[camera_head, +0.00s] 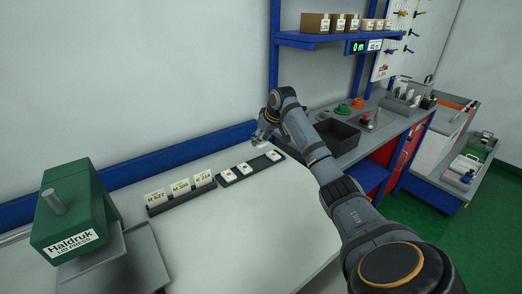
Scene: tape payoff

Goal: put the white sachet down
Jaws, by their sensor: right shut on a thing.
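My right gripper (262,140) reaches over the back of the white table, at the end of my arm from the lower right. It is shut on a small pale thing, the white sachet (262,147), which is partly hidden by the fingers. The gripper is just behind and above a narrow black tray (258,165). White pieces with red marks (228,174) lie in the tray, two towards its left and one at its right end, with a dark gap between. I cannot tell whether the sachet touches anything below. My left gripper is not in view.
A black rack (182,200) with labelled cards stands left of the tray. A green press (70,215) is at the far left. A dark bin (337,135) sits on the bench to the right. The table front (250,230) is clear.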

